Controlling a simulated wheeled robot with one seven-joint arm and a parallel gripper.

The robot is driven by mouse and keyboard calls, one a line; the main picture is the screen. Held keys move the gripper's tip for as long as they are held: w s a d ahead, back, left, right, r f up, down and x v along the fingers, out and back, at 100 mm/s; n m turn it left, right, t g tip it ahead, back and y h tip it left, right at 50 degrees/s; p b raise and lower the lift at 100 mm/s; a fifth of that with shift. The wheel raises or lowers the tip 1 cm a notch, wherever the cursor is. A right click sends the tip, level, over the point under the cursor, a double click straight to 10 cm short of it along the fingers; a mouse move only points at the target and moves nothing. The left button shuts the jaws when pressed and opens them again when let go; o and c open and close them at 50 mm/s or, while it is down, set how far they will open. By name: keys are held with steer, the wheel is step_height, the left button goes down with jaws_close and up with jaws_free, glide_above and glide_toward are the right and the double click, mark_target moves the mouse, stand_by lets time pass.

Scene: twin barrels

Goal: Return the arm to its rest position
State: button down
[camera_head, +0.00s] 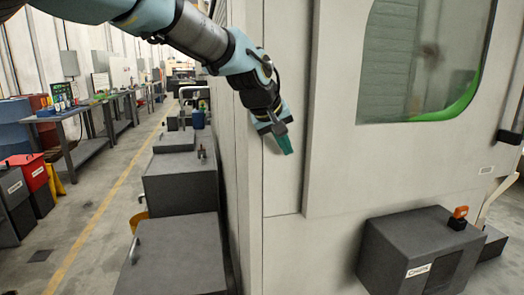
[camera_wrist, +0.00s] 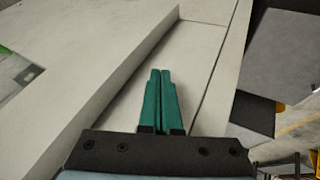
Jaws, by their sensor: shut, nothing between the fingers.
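My arm reaches in from the top left in the head view. My gripper (camera_head: 286,146) hangs at its end with green fingers pointing down and slightly right. It is in front of the pale corner of a large machine cabinet (camera_head: 283,60). In the wrist view the two green fingers (camera_wrist: 161,75) lie side by side, closed, with nothing between them. Pale cabinet panels fill the view beyond them. I cannot tell how far the fingertips are from the panel.
A dark grey box (camera_head: 408,248) labelled "CHIPS" stands at the cabinet's lower right. Several dark grey boxes line the cabinet's left side (camera_head: 178,255). A walkway with a yellow line (camera_head: 98,212) runs along the left, past workbenches and a red bin (camera_head: 29,171).

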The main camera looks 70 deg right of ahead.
steer(key=b+v, duration=0.2)
steer(key=v, duration=0.6)
steer(key=shift+s+r, duration=0.1)
steer(key=w+a+f+n+t+y, duration=0.1)
steer(key=w+a+f+t, duration=0.2)
steer(key=w, duration=0.8)
steer(key=w+a+f+n, duration=0.2)
steer(key=w+a+f, duration=0.3)
steer(key=w, duration=0.7)
steer(key=w+a+f+n+t+y, duration=0.1)
steer(key=w+a+f, duration=0.1)
steer(key=w+a, duration=0.65)
steer(key=w+a+f+n+t+y, duration=0.1)
steer(key=w+a+f, duration=0.2)
steer(key=w+a, duration=0.55)
steer(key=w+a+f+n+y, duration=0.1)
steer(key=w+a+f+n, duration=0.15)
steer(key=a, duration=0.95)
steer(key=w+a+f+n+y, duration=0.1)
steer(key=a+f, duration=0.2)
steer(key=a, duration=0.9)
steer(key=s+a+f+n+y, duration=0.1)
steer(key=s+a+f, duration=0.1)
steer(key=a, duration=0.6)
steer(key=s+a+f+n+g, duration=0.1)
steer(key=s+a+f+n, duration=0.1)
steer(key=s+a, duration=0.3)
steer(key=a+f, duration=0.1)
steer(key=a, duration=0.2)
steer(key=shift+y, duration=0.4)
